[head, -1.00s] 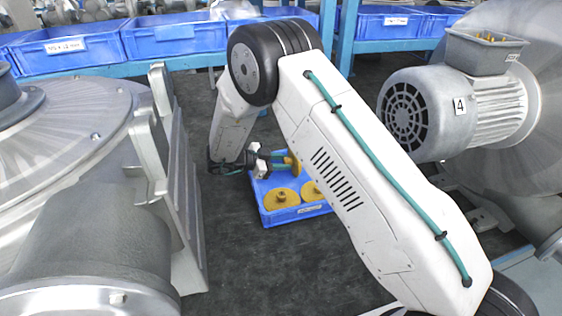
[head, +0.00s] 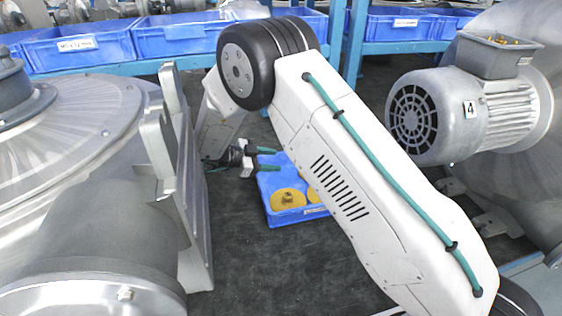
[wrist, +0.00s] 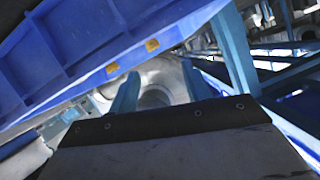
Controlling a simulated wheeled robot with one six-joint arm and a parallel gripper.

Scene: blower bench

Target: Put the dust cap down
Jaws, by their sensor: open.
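Yellow dust caps lie in a blue crate (head: 270,212) on the dark floor. One flat cap with a central knob (head: 287,198) shows clearly. Part of another yellow cap (head: 315,196) shows beside my arm, which hides the rest of the crate. My gripper (head: 272,161) is just off the crate's far left corner, with its teal fingers spread and nothing visible between them. In the wrist view the two fingers (wrist: 158,84) stand apart and empty. A blue wall with two yellow patches fills the upper left there.
A large grey blower housing (head: 75,130) stands at left, its upright flange close to my gripper. A motor marked 4 (head: 465,110) is at right. Blue bins (head: 180,36) sit on a blue rack behind. Dark floor in front of the crate is clear.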

